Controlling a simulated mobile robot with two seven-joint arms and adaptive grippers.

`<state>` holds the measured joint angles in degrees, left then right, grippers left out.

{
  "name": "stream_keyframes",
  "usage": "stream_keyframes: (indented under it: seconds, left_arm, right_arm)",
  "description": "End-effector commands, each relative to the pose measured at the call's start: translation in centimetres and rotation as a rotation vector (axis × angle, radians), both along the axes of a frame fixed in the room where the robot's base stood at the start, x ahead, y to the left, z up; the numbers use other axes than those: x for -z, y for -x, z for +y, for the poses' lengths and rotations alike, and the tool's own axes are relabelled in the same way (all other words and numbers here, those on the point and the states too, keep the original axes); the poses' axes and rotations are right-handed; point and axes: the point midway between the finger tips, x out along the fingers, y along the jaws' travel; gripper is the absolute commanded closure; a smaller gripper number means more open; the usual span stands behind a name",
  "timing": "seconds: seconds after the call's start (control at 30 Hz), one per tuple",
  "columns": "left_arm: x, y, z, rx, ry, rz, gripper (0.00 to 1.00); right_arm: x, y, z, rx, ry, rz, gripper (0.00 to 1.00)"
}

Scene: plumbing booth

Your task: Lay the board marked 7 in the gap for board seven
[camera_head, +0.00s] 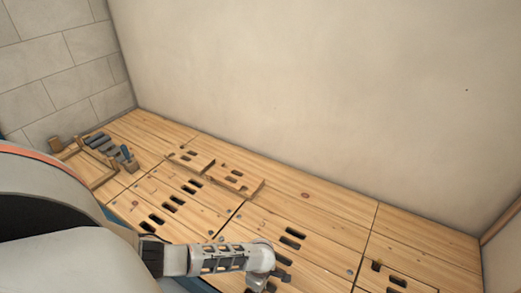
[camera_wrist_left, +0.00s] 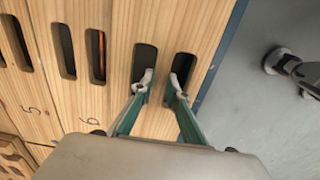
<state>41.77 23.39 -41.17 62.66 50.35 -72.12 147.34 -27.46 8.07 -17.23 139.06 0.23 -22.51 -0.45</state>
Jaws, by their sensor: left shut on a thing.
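My left gripper (camera_head: 262,283) is low at the front edge of the wooden deck in the head view. In the left wrist view its two fingers (camera_wrist_left: 162,83) reach into the two slots of a pale board (camera_wrist_left: 150,20) and are shut on the strip between them. No number shows on this board; my gripper covers its near part. It lies beside the board marked 6 (camera_wrist_left: 95,15), with the board marked 5 (camera_wrist_left: 38,90) further left. I cannot tell whether the held board is fully seated. My right gripper is not in view.
Two loose slotted boards, one (camera_head: 190,160) and another (camera_head: 235,180), lie on the deck (camera_head: 310,195) toward the wall. A wooden frame (camera_head: 103,181) and blue-handled tools (camera_head: 97,140) are at the far left. Grey floor (camera_wrist_left: 265,110) lies beyond the deck edge.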

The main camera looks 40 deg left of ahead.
Motion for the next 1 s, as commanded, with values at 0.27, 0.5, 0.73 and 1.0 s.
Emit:
stream_keyframes:
  seconds: [0.27, 0.5, 0.73, 1.0]
  left_arm:
    - [0.6, -0.2, -0.1, -0.002, 0.001, -0.002, 1.0]
    - [1.1, -0.2, 0.0, -0.001, 0.001, -0.002, 1.0]
    - [1.7, -0.1, 0.0, -0.001, 0.001, -0.001, 1.0]
    - [2.4, -0.1, -0.1, -0.001, 0.001, -0.002, 1.0]
  right_arm:
    - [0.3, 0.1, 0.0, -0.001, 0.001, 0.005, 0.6]
    - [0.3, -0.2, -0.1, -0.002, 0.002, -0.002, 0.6]
    - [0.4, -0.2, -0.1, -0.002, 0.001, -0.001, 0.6]
    - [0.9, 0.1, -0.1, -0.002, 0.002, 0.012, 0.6]
